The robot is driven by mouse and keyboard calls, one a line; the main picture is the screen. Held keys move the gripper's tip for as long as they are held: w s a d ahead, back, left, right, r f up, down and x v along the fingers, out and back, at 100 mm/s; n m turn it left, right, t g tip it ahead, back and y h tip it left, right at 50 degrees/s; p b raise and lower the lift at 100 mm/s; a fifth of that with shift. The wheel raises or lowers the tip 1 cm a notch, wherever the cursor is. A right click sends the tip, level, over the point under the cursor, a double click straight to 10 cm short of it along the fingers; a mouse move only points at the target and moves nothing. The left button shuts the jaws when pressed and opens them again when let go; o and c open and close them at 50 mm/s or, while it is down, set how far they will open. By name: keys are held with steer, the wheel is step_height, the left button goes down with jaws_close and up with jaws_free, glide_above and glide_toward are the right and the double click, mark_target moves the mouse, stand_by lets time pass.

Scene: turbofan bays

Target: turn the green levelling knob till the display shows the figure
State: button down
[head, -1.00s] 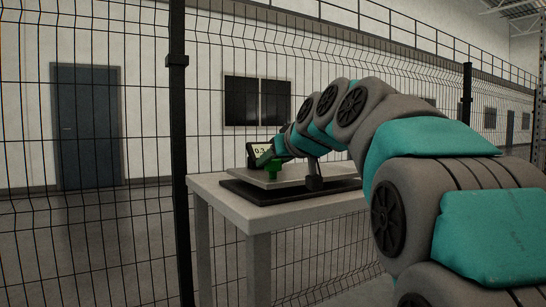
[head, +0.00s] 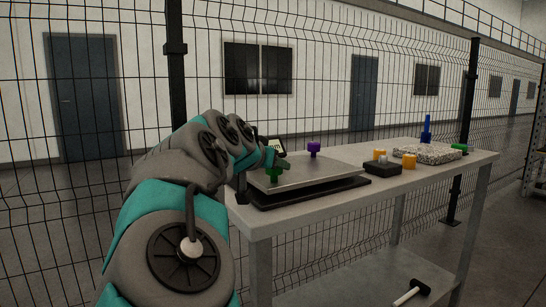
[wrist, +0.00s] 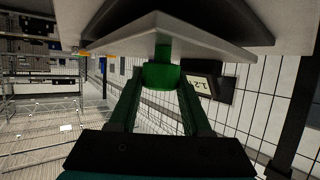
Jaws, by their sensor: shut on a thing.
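The green levelling knob (head: 274,175) sits at the near left corner of a flat grey plate (head: 310,174) on a dark base. In the wrist view the knob (wrist: 161,76) is between the two fingers of my gripper (wrist: 161,84), which is shut on it. In the head view my gripper (head: 272,160) is at the knob, partly hidden by my arm. The display (head: 276,146) stands behind the plate, partly covered. In the wrist view the display (wrist: 200,84) shows upside down; its figure is small and I cannot read it surely.
A purple knob (head: 314,147) stands at the plate's far side. Right along the table (head: 440,172) are a dark block (head: 382,168) with yellow parts, a speckled slab (head: 428,153) and a blue upright piece (head: 427,128). A mesh fence (head: 330,100) runs behind. A hammer (head: 412,292) lies below.

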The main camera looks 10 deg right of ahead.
steer(key=shift+w+m+g+h, duration=0.1)
steer(key=shift+m+g+h, duration=1.05)
steer(key=shift+m, duration=0.25)
steer(key=shift+r+m+g+h, duration=0.1)
steer(key=shift+m+g+h, duration=0.35)
steer(key=shift+m, duration=0.05)
steer(key=shift+m+g+h, duration=0.4)
steer(key=shift+m+g, duration=0.4)
steer(key=shift+g, duration=0.1)
steer(key=shift+c, duration=1.8)
jaws_free()
steer(key=shift+v, duration=3.8)
